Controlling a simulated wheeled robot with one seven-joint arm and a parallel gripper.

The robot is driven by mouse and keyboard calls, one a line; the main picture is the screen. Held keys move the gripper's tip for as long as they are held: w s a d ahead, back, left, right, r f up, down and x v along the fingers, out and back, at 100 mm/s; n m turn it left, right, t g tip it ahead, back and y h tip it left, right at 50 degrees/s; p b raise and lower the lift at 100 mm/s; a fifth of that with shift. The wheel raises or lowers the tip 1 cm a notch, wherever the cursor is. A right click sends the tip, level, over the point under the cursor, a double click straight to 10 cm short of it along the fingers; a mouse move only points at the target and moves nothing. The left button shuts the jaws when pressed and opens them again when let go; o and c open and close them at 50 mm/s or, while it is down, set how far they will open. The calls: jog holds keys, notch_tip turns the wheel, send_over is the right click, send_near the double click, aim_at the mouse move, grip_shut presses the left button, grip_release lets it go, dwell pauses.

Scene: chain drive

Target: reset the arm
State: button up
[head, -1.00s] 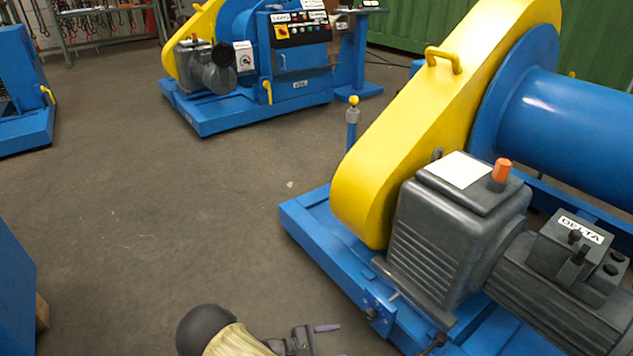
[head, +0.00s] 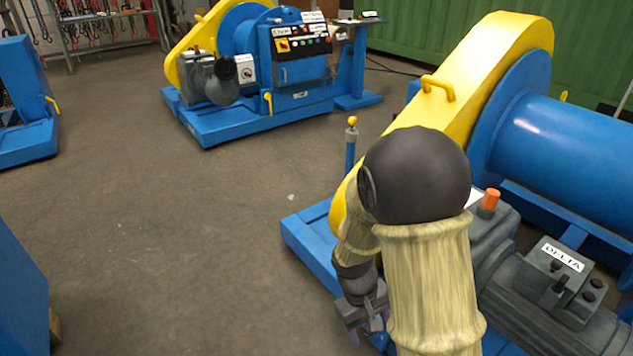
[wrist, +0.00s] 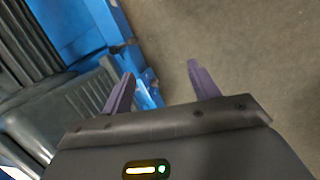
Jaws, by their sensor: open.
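My gripper (wrist: 158,80) is open in the wrist view, with two purple fingers apart and nothing between them. It points down toward the bare floor beside a blue machine base. In the head view my gripper (head: 366,325) hangs low at the bottom, partly cut off and small, beside the front edge of the nearest machine. My arm (head: 430,265), with beige sleeves and a dark rounded joint, is raised and bent. It hides part of the yellow chain guard (head: 490,70) and most of the grey gearbox.
The near machine has a blue base (head: 305,240), a blue drum (head: 575,140), an orange cap (head: 490,199) and a motor labelled DELTA (head: 563,257). A second winch with a control panel (head: 303,45) stands at the back. Open floor (head: 180,240) lies to the left.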

jog(key=s+d+r+m+t+y+p, duration=0.1)
jog(key=s+d+r+m+t+p, duration=0.15)
jog(key=r, duration=0.45)
jog(key=s+d+r+m+t+y+p, duration=0.2)
jog(key=r+m, duration=0.1)
jog(key=r, duration=0.4)
notch_tip(320, 180, up, 38)
jog(key=p, duration=3.7)
jog(key=shift+w+a+p, duration=0.3)
jog(key=shift+f+n, duration=0.1)
jog(key=shift+n, duration=0.15)
jog(key=shift+c, duration=0.4)
